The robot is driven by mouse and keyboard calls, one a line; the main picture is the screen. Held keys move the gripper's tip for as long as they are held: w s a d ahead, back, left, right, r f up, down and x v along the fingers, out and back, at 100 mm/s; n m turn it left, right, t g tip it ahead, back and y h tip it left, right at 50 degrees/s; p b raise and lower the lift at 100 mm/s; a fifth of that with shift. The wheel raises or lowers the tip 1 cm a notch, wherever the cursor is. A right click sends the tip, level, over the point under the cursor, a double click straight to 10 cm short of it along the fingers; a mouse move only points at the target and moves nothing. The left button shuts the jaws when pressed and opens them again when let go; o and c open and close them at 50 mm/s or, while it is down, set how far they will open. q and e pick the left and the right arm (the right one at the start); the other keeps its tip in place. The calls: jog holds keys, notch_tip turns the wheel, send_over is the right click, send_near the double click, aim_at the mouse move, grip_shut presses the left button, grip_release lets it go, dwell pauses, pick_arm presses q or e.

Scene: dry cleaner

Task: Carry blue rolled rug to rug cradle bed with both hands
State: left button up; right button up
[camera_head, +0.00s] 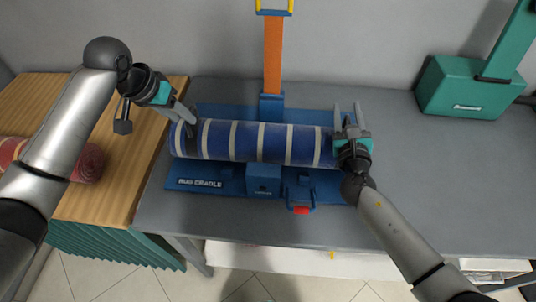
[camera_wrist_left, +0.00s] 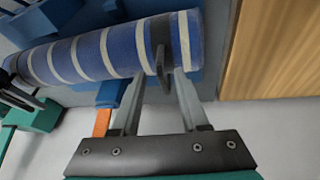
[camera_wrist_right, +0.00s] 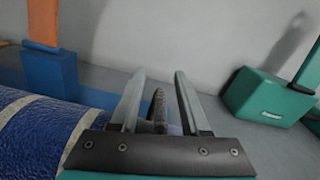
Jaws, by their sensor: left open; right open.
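The blue rolled rug (camera_head: 262,142) with pale stripes lies level across the blue rug cradle (camera_head: 205,184), labelled RUG CRADLE, on the grey table. My left gripper (camera_head: 187,116) is open at the rug's left end. In the left wrist view its fingers (camera_wrist_left: 162,100) are apart beside the rug (camera_wrist_left: 118,50), near a dark band. My right gripper (camera_head: 346,112) is open at the rug's right end. In the right wrist view its fingers (camera_wrist_right: 158,95) are apart, with a dark piece between them, and the rug (camera_wrist_right: 35,130) is to the left. Exact finger contact is unclear.
An orange post (camera_head: 273,55) rises behind the cradle. A red rolled rug (camera_head: 88,163) lies on the wooden counter (camera_head: 130,150) at left. A teal machine (camera_head: 460,88) stands at the back right. The grey table (camera_head: 440,180) is clear at right.

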jog(key=shift+s+a, duration=0.1)
jog(key=shift+s, duration=0.45)
pick_arm(q)
jog(key=v, duration=0.8)
jog(key=shift+r, duration=0.2)
pick_arm(e)
jog(key=s+a, duration=0.1)
jog(key=s, duration=0.9)
jog(key=shift+s+a, duration=0.4)
pick_arm(q)
jog(key=shift+s, duration=0.1)
